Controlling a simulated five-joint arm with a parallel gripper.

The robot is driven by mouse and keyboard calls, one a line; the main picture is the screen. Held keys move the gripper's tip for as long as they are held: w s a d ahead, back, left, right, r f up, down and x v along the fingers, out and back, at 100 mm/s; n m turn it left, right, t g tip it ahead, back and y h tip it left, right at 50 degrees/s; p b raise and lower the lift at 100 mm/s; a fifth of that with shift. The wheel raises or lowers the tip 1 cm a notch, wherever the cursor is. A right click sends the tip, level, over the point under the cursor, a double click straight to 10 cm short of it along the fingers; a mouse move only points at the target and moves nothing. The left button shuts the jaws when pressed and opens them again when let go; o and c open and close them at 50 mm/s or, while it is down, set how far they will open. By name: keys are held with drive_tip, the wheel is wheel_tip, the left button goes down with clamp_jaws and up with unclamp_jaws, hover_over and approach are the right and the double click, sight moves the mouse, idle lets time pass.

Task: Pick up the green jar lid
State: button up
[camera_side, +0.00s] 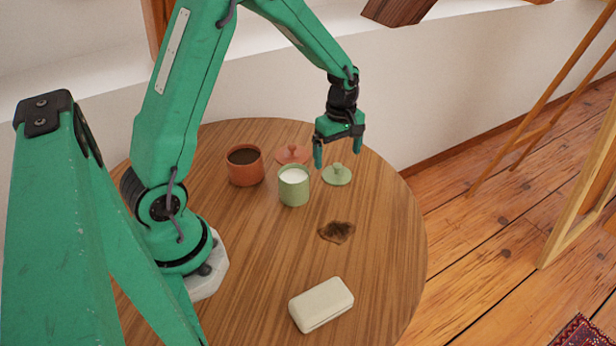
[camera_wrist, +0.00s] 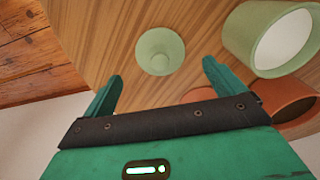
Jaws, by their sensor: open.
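The green jar lid (camera_side: 337,175) is a small round disc with a knob, lying flat on the round wooden table (camera_side: 385,240). In the wrist view the lid (camera_wrist: 160,50) shows ahead of the fingertips and between their lines. My gripper (camera_side: 337,160) is open and empty, pointing down above the table close to the lid. In the wrist view my gripper (camera_wrist: 160,85) has its two fingers apart with nothing between them. No contact between the fingers and the lid is visible.
A green jar (camera_side: 294,188) with white contents stands just left of the lid. A terracotta jar (camera_side: 245,168) with dark contents and a terracotta lid (camera_side: 292,154) are nearby. The table's right side is clear.

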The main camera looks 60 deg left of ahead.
sight(338, 165)
drive_tip(key=shift+d+f, duration=0.15)
drive_tip(key=shift+f, duration=2.1)
drive_tip(key=shift+c, duration=0.4)
drive_tip(key=c, duration=1)
